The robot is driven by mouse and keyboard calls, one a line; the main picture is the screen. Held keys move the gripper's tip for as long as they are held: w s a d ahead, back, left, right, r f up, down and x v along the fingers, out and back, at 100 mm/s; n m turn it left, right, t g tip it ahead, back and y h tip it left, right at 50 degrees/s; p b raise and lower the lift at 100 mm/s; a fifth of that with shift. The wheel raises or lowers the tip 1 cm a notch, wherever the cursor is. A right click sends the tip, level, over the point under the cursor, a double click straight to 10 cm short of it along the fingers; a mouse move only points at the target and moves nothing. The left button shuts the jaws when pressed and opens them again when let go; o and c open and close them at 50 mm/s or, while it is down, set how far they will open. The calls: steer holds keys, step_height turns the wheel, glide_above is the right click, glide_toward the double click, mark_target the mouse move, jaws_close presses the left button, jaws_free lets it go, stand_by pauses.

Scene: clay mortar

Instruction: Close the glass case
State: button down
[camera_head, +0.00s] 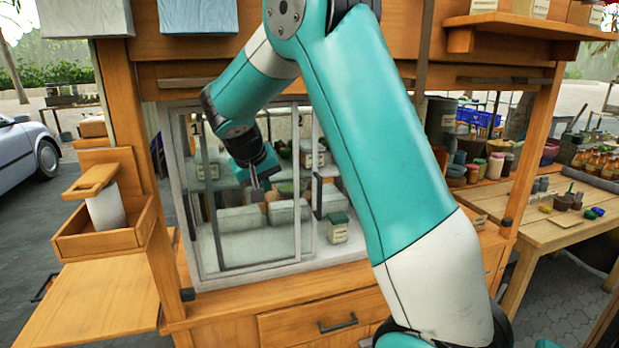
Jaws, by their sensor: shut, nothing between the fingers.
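The glass case (297,226) is built into the wooden stall, with pale metal frames and glass panes. A framed glass panel (245,235) covers its left and middle part. Right of that panel, a section appears uncovered, with a small labelled jar (337,228) standing there. A dark upright handle (318,195) shows near this section. My gripper (257,194) is shut and empty, pointing down in front of the middle of the case. I cannot tell whether it touches the glass. My arm hides the right part of the case.
Pale containers (240,218) sit inside the case. A wooden drawer (325,322) lies below it. A wooden box with a white roll (105,208) sticks out at left, and a shelf (515,27) juts out at upper right. A side table (560,225) stands at right.

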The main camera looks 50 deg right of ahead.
steer(key=d+f+m+h+p, duration=0.1)
steer(key=d+f+p, duration=0.2)
steer(key=d, duration=0.4)
steer(key=s+d+f+m+g+p, duration=0.1)
steer(key=d+f+p, duration=0.2)
steer(key=d, duration=0.5)
steer(key=shift+d+f+h, duration=0.2)
steer(key=shift+f+h, duration=0.2)
steer(key=shift+f, duration=0.25)
steer(key=shift+d, duration=0.1)
